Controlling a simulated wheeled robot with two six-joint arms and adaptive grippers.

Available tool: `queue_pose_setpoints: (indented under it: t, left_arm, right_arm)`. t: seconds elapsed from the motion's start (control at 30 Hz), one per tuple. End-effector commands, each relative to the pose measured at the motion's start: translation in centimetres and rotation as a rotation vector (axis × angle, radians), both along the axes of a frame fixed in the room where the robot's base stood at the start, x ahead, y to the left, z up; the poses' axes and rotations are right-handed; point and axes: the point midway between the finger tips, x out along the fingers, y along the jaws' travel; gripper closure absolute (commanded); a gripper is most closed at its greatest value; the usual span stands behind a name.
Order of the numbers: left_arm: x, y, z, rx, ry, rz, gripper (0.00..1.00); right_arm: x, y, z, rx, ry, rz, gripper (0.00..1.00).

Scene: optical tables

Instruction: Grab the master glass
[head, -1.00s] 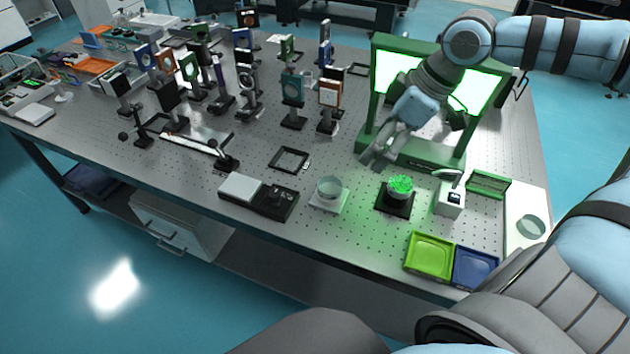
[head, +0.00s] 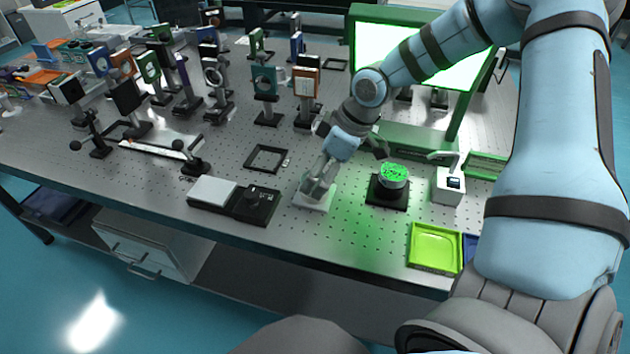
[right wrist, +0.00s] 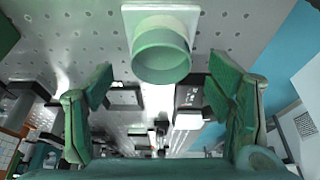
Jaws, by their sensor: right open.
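A clear round glass (right wrist: 161,52) stands on a white square pad (right wrist: 160,8) in the right wrist view, centred just beyond my fingertips. In the head view the same white pad (head: 316,203) sits near the front of the table, with the glass mostly hidden behind my right gripper (head: 314,187). My right gripper (right wrist: 160,88) is open, with one finger to each side of the glass line and nothing held. I cannot tell if a finger touches the glass. My left gripper is not in view.
A glowing green dish (head: 394,178) on a black pad stands close to the right. A black-and-white device (head: 235,199) lies to the left. A green-framed light panel (head: 430,45) stands behind. A lime tray (head: 434,248) is at the front right. Optics on posts fill the back left.

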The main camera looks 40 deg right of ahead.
Motion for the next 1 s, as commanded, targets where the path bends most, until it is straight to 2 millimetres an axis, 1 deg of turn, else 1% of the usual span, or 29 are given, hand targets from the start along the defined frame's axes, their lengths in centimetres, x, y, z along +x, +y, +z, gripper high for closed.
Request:
queue_pose_setpoints:
  t: [0.03,0.1,0.3,0.37,0.5,0.67,0.9,1.0]
  left_arm:
    - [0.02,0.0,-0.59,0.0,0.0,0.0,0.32]
    - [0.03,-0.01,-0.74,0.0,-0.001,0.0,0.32]
    - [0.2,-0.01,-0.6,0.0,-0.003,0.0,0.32]
    - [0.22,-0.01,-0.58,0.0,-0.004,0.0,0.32]
    - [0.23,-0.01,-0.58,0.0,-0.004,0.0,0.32]
    - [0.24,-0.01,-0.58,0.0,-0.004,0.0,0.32]
    - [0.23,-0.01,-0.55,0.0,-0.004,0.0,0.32]
    - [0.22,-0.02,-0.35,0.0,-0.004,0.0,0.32]
  right_arm:
    - [0.14,0.16,-1.23,-0.001,0.005,0.001,0.26]
    - [0.4,0.35,-1.85,0.001,0.003,0.0,0.26]
    - [0.53,0.41,-1.76,0.002,0.0,-0.001,0.26]
    - [0.52,0.41,-1.75,0.002,0.0,-0.001,0.34]
    - [0.51,0.4,-1.74,0.002,0.0,0.0,0.56]
    - [0.5,0.39,-1.74,0.002,0.0,0.0,0.82]
    - [0.51,0.39,-1.64,0.002,0.0,0.0,0.83]
    - [0.54,0.38,-1.01,0.002,-0.001,-0.001,0.83]
